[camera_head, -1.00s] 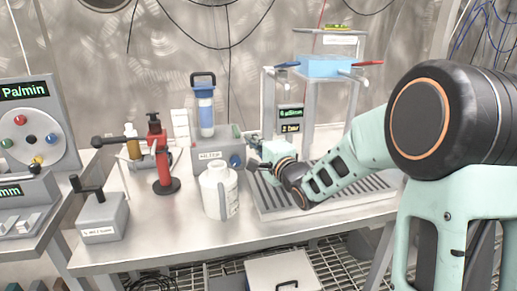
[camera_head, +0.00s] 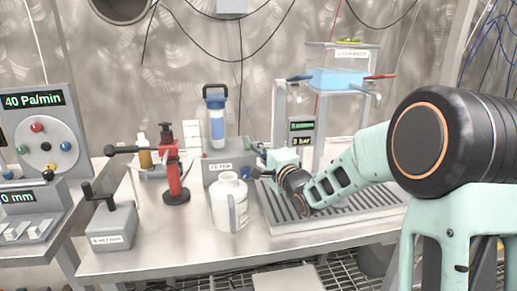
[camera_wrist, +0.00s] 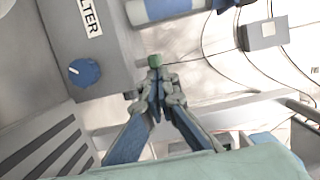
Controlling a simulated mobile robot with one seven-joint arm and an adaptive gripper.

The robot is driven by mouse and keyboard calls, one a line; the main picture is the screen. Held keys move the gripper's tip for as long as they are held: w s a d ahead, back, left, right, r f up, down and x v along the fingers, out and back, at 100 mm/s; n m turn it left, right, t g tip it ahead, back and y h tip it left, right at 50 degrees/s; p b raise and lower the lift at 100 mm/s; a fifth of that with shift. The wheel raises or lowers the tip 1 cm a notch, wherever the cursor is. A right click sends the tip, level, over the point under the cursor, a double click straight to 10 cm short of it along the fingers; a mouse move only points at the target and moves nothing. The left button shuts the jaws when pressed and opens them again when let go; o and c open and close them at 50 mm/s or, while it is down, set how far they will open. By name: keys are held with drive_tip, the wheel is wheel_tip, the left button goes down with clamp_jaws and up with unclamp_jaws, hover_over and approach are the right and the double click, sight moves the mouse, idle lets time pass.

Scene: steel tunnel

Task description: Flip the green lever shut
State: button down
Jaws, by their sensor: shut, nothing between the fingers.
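A small green piece (camera_wrist: 155,60), which looks like the end of the green lever, shows just beyond my fingertips in the wrist view, beside the grey filter box. The rest of the lever is hidden, and I cannot tell its angle. My gripper (camera_wrist: 155,80) is shut and empty, its tips very close to the green piece; I cannot tell whether they touch. In the head view my gripper (camera_head: 258,173) is at the right end of the grey filter box (camera_head: 217,171), which has a blue knob (camera_wrist: 84,72). I cannot make out the lever clearly there.
A white jug (camera_head: 229,203) stands in front of the filter box. A red hand pump (camera_head: 174,178) is left of it. A slatted tray (camera_head: 340,215) lies under my arm. A clear tank of blue liquid (camera_head: 340,79) on a stand, with blue and red handles, is behind.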

drive_tip(key=shift+s+a, duration=0.1)
drive_tip(key=shift+a, duration=0.1)
drive_tip(key=shift+s+a, duration=0.25)
drive_tip(key=shift+a, duration=0.25)
drive_tip(key=shift+s+a, duration=0.2)
drive_tip(key=shift+a, duration=0.25)
drive_tip(key=shift+s+a, duration=0.15)
drive_tip(key=shift+a, duration=1.05)
drive_tip(key=v, duration=1.2)
